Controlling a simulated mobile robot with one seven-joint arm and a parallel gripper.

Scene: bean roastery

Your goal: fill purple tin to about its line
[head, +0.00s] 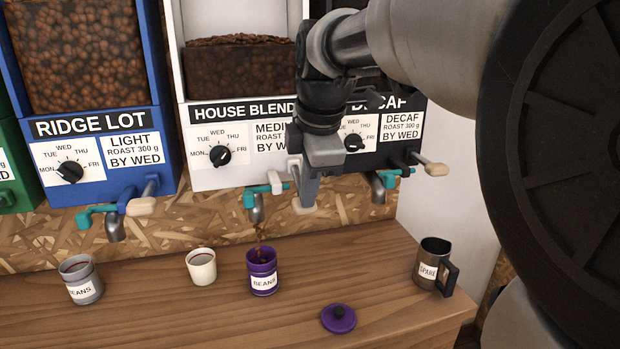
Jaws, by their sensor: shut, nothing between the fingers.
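The purple tin (263,281), labelled BEANS, stands upright and open on the wooden counter, below the House Blend spout (257,211). Brown beans (258,236) are falling from that spout toward the tin's mouth. The fill level and the line inside cannot be made out. The House Blend tap has a teal piece (250,196) and a pale-ended handle (276,182). My gripper (304,204) is shut and empty, just right of that handle; whether it touches it is unclear. The purple lid (338,318) with a dark knob lies on the counter, right of the tin.
A grey tin (83,287) and a cream cup (202,267) stand left of the purple tin. A dark mug labelled SPARE (434,268) stands at right. Ridge Lot (98,125) and Decaf (403,119) dispensers flank House Blend (238,112). My arm hides part of Decaf.

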